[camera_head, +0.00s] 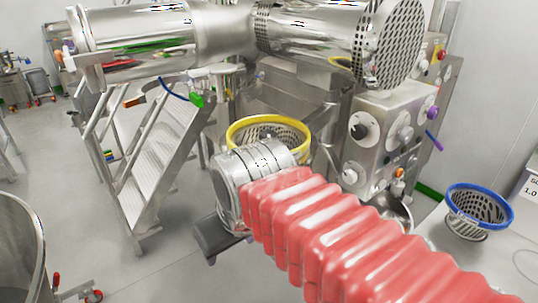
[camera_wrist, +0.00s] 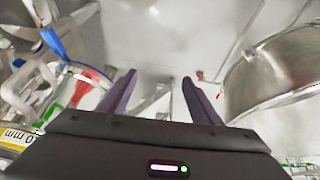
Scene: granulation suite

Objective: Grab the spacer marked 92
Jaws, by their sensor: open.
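I cannot make out a spacer marked 92 in either view. My gripper (camera_wrist: 160,76) shows in the wrist view with its two dark purple fingers apart and nothing between them. In the head view the gripper itself is hidden; my arm's red ribbed sleeve crosses the lower right. A yellow label (camera_wrist: 18,137) at the left edge of the wrist view ends in "0 mm"; the rest is cut off.
A yellow-rimmed perforated basket (camera_head: 231,135) is beyond the arm. A blue-rimmed basket (camera_head: 480,208) sits on a pale surface at right. Metal steps (camera_head: 165,155), a steel control cabinet (camera_head: 383,140) and a steel vessel (camera_head: 20,250) stand around. Floor shows at left.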

